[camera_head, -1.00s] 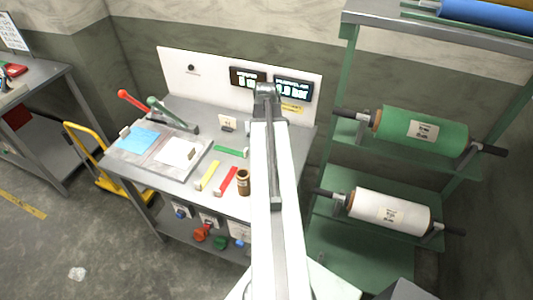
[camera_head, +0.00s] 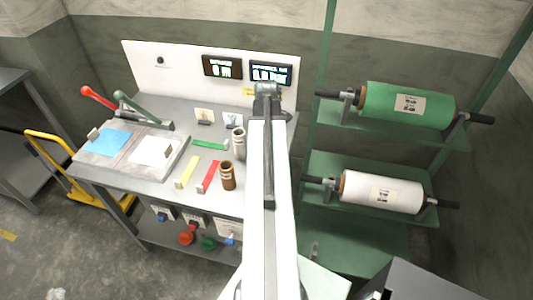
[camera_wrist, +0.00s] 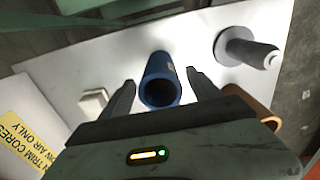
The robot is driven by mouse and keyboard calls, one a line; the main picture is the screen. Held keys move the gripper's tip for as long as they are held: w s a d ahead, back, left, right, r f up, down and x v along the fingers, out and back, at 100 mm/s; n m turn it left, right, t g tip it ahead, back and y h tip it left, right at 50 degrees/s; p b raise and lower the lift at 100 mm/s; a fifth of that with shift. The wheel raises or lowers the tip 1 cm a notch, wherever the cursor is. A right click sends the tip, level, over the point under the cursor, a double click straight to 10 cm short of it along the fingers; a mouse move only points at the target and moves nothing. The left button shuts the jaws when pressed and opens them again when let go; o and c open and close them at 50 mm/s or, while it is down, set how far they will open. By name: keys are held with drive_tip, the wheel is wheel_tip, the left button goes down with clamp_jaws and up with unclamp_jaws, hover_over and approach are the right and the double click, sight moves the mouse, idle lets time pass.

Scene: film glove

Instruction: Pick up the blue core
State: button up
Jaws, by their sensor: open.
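The blue core (camera_wrist: 161,72) is a short hollow blue tube in the wrist view. It stands on the pale bench top, seen from above with its open end towards me. My gripper (camera_wrist: 158,82) is open, with one finger on each side of the blue core and nothing held. I cannot tell whether either finger touches it. In the head view my arm hides the blue core and the fingers.
A grey-white core (camera_head: 239,143) and a brown core (camera_head: 228,176) stand left of my arm on the bench (camera_head: 130,203). Coloured strips lie beside them. A green rack (camera_head: 365,146) with film rolls stands at the right. A yellow label (camera_wrist: 22,138) shows in the wrist view.

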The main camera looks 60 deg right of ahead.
wheel_tip(320, 180, down, 4)
drive_tip(key=b, duration=0.3)
drive_tip(key=shift+s+f, duration=0.1)
drive_tip(key=shift+r, duration=0.2)
drive_tip(key=c, duration=1.4)
drive_tip(key=shift+p, duration=0.3)
